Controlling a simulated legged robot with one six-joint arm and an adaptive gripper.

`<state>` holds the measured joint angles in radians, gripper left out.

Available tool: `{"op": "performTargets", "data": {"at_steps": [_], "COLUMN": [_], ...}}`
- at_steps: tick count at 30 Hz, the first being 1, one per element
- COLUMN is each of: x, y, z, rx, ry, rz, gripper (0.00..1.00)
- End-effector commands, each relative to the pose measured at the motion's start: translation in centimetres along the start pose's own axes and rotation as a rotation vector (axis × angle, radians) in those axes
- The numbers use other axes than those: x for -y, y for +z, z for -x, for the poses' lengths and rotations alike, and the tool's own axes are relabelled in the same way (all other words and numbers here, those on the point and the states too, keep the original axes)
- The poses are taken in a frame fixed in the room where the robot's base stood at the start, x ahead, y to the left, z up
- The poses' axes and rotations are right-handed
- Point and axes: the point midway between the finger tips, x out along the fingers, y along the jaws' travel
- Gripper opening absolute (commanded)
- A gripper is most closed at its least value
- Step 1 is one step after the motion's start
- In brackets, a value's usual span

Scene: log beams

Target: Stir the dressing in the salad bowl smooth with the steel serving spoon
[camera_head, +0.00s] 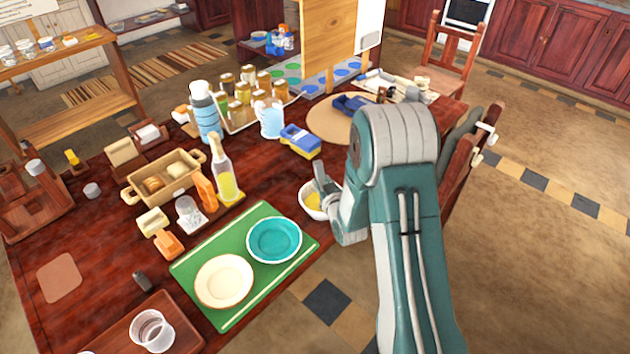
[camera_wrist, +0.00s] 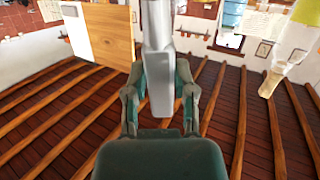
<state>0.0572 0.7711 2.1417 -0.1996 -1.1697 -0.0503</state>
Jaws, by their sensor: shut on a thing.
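The salad bowl (camera_head: 309,212) is white and stands on the dark wooden table near its right edge, with yellow dressing (camera_head: 313,199) inside. My gripper (camera_wrist: 158,92) is shut on a long grey piece, the steel serving spoon (camera_wrist: 157,35), held between its two fingers. In the head view a grey upright part of the spoon (camera_head: 322,178) shows above the bowl. My arm hides the bowl's right side. Whether the spoon's tip is in the dressing cannot be told.
A green mat (camera_head: 205,262) with a cream plate (camera_head: 224,281) and a teal bowl (camera_head: 274,240) lies in front of the bowl. A blue and yellow sponge (camera_head: 300,141) lies behind it. A dressing bottle (camera_head: 224,175) stands to the left. A chair (camera_head: 466,165) is at the right.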

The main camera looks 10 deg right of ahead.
Motion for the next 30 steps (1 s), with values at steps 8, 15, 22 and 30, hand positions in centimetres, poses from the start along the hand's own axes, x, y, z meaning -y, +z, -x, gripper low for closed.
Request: {"op": "performTargets", "data": {"at_steps": [8,15,22,30], "x": [0.6,0.6,0.6,0.6], "y": [-0.3,-0.3,-1.6,-3.4], "z": [-1.5,-1.5,-1.5,-1.5], "rx": [0.001,0.001,-0.001,-0.001], "ry": [0.000,0.000,0.000,0.000], "rz": [0.000,0.000,0.001,0.001], "gripper": [0.00,0.00,0.00,0.00]}}
